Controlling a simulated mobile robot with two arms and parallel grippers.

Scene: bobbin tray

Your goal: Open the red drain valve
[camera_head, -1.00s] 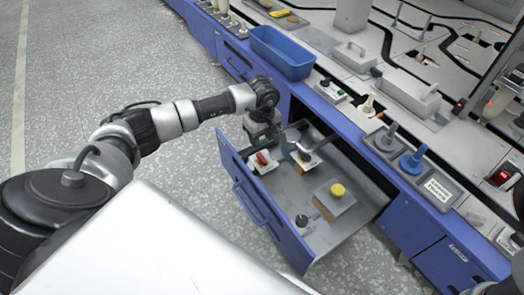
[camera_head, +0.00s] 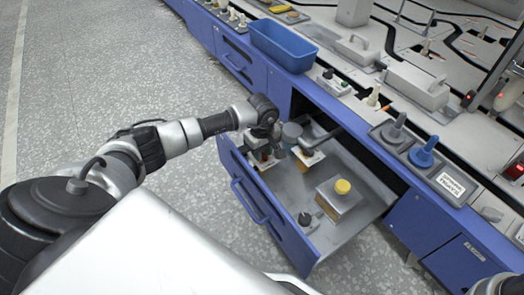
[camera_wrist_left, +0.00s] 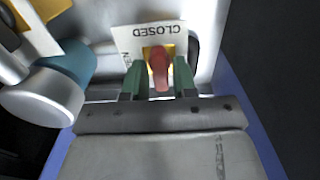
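The red drain valve handle (camera_wrist_left: 159,68) stands between my left gripper's two green fingers in the left wrist view. It sits on a yellow patch of a white plate (camera_wrist_left: 128,42) with the word CLOSED, upside down there. My left gripper (camera_wrist_left: 160,82) is open, one finger on each side of the handle; whether either touches it I cannot tell. In the head view my left gripper (camera_head: 265,155) is low over the left end of the open drawer (camera_head: 262,222) and hides most of the valve. My right gripper is out of view.
A grey-blue cylindrical part (camera_wrist_left: 48,92) is close left of the fingers in the wrist view. A block with a yellow knob (camera_head: 342,187) and a small dark knob (camera_head: 305,219) are in the drawer. A blue bin (camera_head: 283,45) stands on the bench behind.

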